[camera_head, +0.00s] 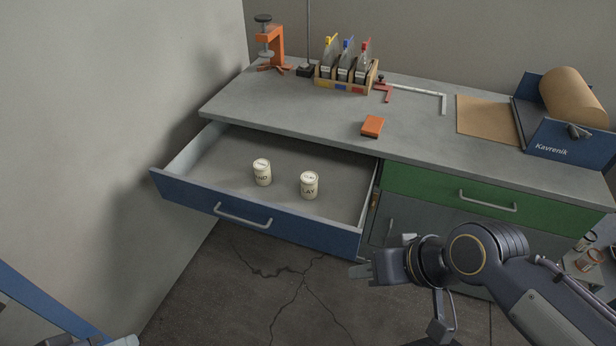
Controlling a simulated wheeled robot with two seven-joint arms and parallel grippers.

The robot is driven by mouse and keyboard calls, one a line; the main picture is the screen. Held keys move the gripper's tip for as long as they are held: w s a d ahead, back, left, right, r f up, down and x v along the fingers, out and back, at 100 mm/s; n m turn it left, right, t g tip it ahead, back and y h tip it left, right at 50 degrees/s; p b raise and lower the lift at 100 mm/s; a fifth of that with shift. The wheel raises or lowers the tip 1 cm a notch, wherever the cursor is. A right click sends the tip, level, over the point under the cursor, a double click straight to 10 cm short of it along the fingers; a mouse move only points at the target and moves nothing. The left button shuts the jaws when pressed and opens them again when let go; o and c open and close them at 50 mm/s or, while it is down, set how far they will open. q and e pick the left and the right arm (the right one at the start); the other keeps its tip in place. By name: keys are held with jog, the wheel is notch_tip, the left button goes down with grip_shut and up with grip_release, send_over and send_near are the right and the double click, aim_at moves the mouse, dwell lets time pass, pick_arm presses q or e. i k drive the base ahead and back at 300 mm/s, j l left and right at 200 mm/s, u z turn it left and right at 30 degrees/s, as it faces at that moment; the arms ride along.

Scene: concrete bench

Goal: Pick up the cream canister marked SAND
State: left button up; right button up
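Two cream canisters stand upright in the open blue drawer. The left canister (262,172) shows letters ending in "ND", which fits SAND; its first letters are turned away. The right canister (309,185) shows "LAY". A small gap separates them. My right gripper (362,271) is in front of the drawer's right front corner, to the right of and nearer than both canisters, touching neither. Its fingers are seen nearly edge-on, so I cannot tell whether they are apart.
The drawer (217,209) is pulled out, its front wall and handle facing me. The bench top (290,105) overhangs its back.

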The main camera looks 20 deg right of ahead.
aim_at(262, 168)
jog(key=i+l+u, duration=0.3)
jog(key=u, duration=0.15)
jog(key=i+l+u, duration=0.35)
jog(key=u, duration=0.15)
